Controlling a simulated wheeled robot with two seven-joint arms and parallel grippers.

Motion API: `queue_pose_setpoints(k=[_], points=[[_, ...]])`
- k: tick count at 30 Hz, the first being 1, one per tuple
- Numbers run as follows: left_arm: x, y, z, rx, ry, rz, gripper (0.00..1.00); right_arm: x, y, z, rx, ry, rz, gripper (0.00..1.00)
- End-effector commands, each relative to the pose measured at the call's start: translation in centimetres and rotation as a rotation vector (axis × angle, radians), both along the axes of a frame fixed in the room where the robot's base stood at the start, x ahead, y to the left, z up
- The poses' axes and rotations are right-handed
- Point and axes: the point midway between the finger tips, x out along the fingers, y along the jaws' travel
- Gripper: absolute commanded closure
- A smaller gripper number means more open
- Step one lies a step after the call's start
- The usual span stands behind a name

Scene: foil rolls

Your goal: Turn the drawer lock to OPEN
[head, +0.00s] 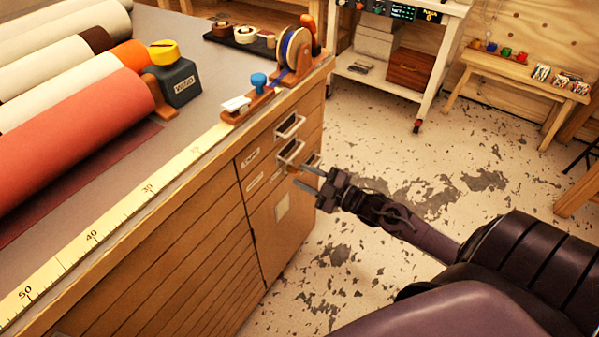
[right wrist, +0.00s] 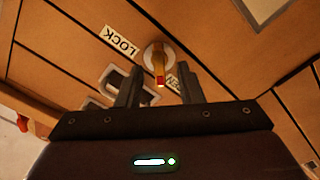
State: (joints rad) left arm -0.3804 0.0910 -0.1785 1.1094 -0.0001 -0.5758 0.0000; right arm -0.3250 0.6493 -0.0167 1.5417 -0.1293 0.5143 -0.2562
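The lever's red tip points down in the picture. A LOCK label (right wrist: 120,41) is at its upper left and an OPEN label (right wrist: 177,83) at its lower right, partly hidden by a finger. My right gripper (right wrist: 160,72) is open, with the lever between its fingers in the picture; I cannot tell whether they touch it. In the head view my right gripper (head: 311,178) is at the cabinet front, where I cannot make out the lock. My left gripper is not in view.
The wooden cabinet (head: 190,235) has metal drawer handles (head: 290,127) just above my right gripper. Large rolls (head: 75,125), a tape dispenser (head: 295,55) and a yellow ruler strip (head: 120,215) are on top. The floor (head: 440,150) right of the cabinet is clear.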

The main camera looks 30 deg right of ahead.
Motion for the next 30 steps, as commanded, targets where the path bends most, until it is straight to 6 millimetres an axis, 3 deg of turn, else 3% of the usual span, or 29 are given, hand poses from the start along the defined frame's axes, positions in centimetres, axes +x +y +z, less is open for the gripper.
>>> queue_pose_setpoints(k=[3,10,30], points=[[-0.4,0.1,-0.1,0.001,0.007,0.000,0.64,-2.0,-0.8,-0.1,-0.001,0.004,0.000,0.66],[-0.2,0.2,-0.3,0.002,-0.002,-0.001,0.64,-4.4,-1.8,0.0,-0.001,0.001,0.000,0.66],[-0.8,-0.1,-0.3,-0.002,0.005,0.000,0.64,-4.8,-2.1,-0.3,0.002,0.009,-0.008,0.66]])
